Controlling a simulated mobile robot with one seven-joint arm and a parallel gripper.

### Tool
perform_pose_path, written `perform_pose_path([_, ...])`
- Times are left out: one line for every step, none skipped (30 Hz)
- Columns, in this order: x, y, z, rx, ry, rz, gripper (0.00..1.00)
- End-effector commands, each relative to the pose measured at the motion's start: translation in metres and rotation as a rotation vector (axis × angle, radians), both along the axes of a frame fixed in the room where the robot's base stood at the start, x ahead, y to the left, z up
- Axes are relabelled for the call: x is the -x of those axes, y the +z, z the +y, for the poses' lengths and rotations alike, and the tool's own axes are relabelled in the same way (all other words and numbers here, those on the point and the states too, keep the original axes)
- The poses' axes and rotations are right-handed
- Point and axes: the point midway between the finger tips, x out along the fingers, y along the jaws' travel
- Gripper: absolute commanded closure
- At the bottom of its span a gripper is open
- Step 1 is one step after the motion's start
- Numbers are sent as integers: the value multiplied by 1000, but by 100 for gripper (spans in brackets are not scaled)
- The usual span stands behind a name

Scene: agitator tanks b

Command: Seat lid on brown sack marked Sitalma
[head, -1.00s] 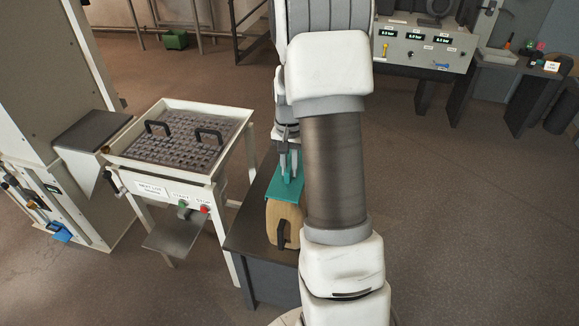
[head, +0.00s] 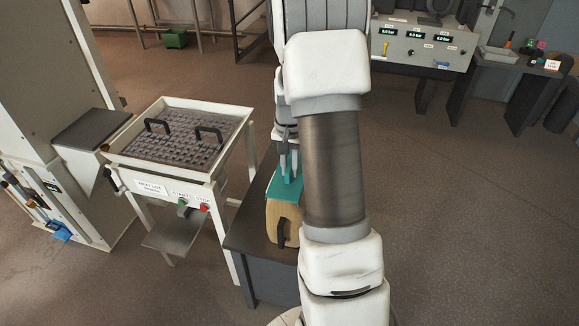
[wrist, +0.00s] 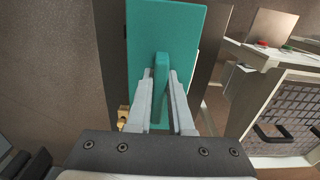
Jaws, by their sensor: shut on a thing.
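A teal lid (head: 286,188) lies over the top of the brown sack (head: 284,223), which stands on a dark bench. My gripper (head: 289,172) is shut on the lid's raised handle. In the wrist view the lid (wrist: 165,35) is a flat rectangle, and my gripper (wrist: 160,85) has one finger on each side of its upright handle. The sack is almost wholly hidden under the lid there. I cannot tell whether the lid touches the sack or is fully down. No marking on the sack can be read.
A white-framed machine (head: 181,150) with a grid top, black handles and start and stop buttons stands just left of the dark bench (head: 262,262). A control panel (head: 424,47) stands at the back right. The floor on the right is clear.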

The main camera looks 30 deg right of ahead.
Motion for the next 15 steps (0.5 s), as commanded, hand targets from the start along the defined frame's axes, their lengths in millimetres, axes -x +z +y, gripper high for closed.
perform_pose_path([0, -2, 0, 0, 0, 0, 100])
perform_pose_path([0, -3, 0, 0, 0, 0, 100])
perform_pose_path([0, -4, 0, 0, 0, 0, 100])
perform_pose_path([0, -5, 0, 0, 0, 0, 100])
perform_pose_path([0, -6, 0, 0, 0, 0, 100])
perform_pose_path([0, -7, 0, 0, 0, 0, 100])
perform_pose_path([0, -7, 0, 0, 0, 0, 100])
perform_pose_path([0, -8, 0, 0, 0, 0, 100])
perform_pose_path([0, -9, 0, -1, 0, 1, 100])
perform_pose_path([0, -10, 0, -1, 0, 1, 100])
perform_pose_path([0, -9, 0, 0, 0, 0, 75])
perform_pose_path([0, -8, 0, 0, 0, 0, 68])
perform_pose_path([0, -8, 0, 0, 0, 0, 63])
perform_pose_path([0, -8, 0, 0, 0, 0, 57])
perform_pose_path([0, -8, 0, 0, 0, 0, 50])
